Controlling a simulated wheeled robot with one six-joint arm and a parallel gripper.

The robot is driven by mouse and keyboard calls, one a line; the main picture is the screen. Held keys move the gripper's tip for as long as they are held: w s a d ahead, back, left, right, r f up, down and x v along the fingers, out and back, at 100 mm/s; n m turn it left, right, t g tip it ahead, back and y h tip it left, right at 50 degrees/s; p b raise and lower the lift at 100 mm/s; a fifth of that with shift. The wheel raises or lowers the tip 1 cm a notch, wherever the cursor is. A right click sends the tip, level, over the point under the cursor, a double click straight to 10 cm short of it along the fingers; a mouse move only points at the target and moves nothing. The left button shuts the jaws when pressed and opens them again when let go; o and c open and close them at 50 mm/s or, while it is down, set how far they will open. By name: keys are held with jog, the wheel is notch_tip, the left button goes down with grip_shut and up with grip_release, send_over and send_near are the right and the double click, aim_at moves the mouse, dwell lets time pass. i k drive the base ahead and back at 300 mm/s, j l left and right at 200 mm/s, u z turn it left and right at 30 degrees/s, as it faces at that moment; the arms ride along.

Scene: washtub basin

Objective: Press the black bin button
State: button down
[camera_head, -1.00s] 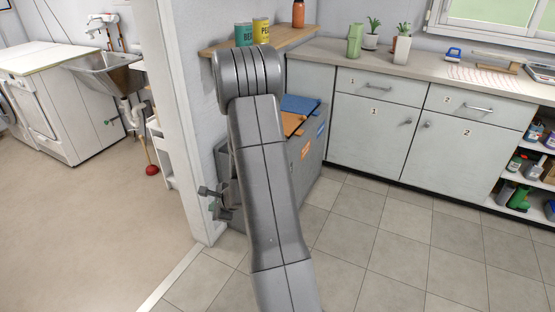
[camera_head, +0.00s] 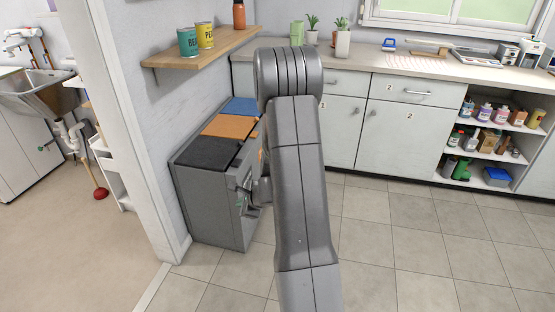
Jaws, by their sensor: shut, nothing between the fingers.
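The sorting bin unit (camera_head: 207,207) is a grey box by the wall left of my arm. Its nearest lid, the black bin lid (camera_head: 209,152), is closed. The black bin button cannot be made out; my gripper and arm cover much of the unit's front. My gripper (camera_head: 242,198) is small and partly dark in this view. It is shut and empty, overlapping the right front of the unit near the black section. I cannot tell whether it touches the unit.
An orange lid (camera_head: 229,127) and a blue lid (camera_head: 240,106) lie behind the black one. A wooden shelf (camera_head: 200,54) with cans hangs above. A white door frame (camera_head: 130,130) stands to the left, cabinets (camera_head: 400,135) at the back. The tiled floor at right is clear.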

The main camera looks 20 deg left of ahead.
aim_at(237, 162)
jog(key=i+j+z, duration=0.1)
jog(key=j+z, duration=0.7)
jog(key=j, duration=0.2)
jog(key=j+z, duration=0.4)
jog(key=k+j+z, duration=0.15)
jog(key=j+z, duration=0.2)
jog(key=j, duration=0.2)
jog(key=k+j, duration=0.1)
jog(key=j, duration=0.25)
jog(key=k+j, duration=0.1)
jog(key=j, duration=0.3)
jog(key=k+j, duration=0.1)
jog(key=j, duration=0.25)
jog(key=k+j+z, duration=0.1)
jog(key=j, duration=0.3)
